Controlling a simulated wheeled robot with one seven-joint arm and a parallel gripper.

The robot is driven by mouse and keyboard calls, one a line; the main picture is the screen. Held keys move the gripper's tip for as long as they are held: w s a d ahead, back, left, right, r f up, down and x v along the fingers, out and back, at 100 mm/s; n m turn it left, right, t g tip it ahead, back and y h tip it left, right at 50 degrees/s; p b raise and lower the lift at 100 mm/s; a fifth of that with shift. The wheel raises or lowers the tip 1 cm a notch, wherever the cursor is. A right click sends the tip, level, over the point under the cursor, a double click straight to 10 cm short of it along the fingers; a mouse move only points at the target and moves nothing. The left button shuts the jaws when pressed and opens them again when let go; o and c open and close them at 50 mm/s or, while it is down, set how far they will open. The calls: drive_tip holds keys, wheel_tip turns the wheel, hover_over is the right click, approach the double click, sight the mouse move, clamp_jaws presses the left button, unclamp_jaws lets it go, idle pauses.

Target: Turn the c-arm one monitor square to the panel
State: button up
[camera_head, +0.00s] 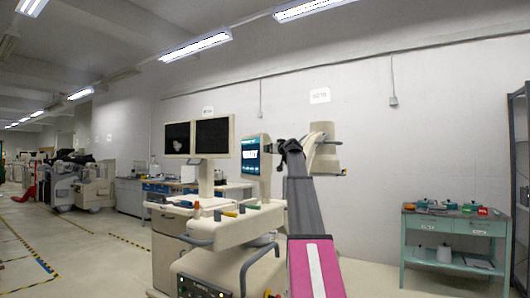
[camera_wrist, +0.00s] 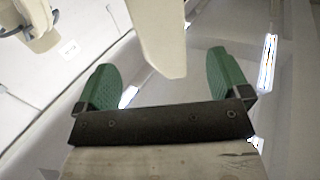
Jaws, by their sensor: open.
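A beige mobile cart (camera_head: 235,226) stands in the middle of the head view. Two dark-screened monitors (camera_head: 195,138) in a beige frame stand on its column; the left screen shows a small pale image. A separate monitor with a lit teal screen (camera_head: 251,157) faces more to the right, turned at an angle. My gripper (camera_head: 284,147) is just right of this teal screen, small and dark in the head view. In the wrist view my gripper (camera_wrist: 165,78) has its two green fingers wide apart. A beige edge (camera_wrist: 160,35) reaches down between and beyond them; I cannot tell whether they touch it.
A beige C-arm head (camera_head: 325,150) is close behind my wrist on the right. A green table (camera_head: 453,225) with small items stands at the right wall. Other covered carts (camera_head: 93,187) stand at the far left. The floor at left (camera_head: 75,245) is clear.

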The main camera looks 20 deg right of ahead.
drive_tip(key=w+a, duration=0.1)
drive_tip(key=w, duration=0.9)
drive_tip(key=shift+a, duration=0.15)
